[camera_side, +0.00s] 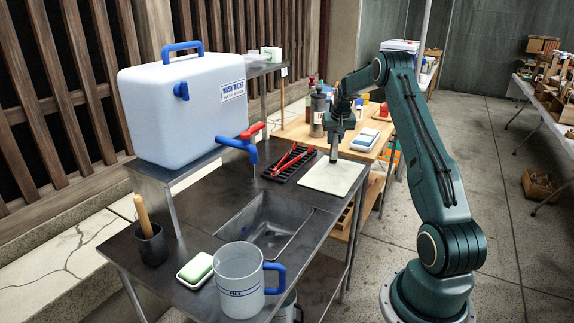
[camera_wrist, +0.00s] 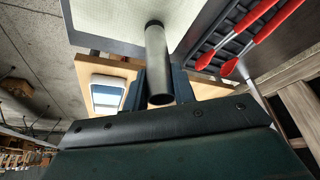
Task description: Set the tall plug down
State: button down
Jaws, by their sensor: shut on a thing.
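The tall plug (camera_side: 334,152) is a slim, dark grey cylinder. It stands roughly upright, and it also shows in the wrist view (camera_wrist: 156,62). My gripper (camera_side: 337,132) is shut on it from above, with dark fingers on both sides of the plug in the wrist view (camera_wrist: 160,84). The plug's lower end is over the far part of a pale square mat (camera_side: 330,180) on the metal counter. I cannot tell whether it touches the mat. The mat also shows in the wrist view (camera_wrist: 105,18).
A black rack with red-handled tongs (camera_side: 290,162) lies just left of the mat. A white water tank (camera_side: 180,110) with a red-handled tap stands left. Behind is a wooden table (camera_side: 300,130) with bottles.

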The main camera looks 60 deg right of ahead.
jog(key=shift+f, duration=0.1)
jog(key=c, duration=1.1)
grip_release()
jog(key=shift+c, duration=0.2)
jog(key=v, duration=1.2)
jog(key=shift+r, duration=0.2)
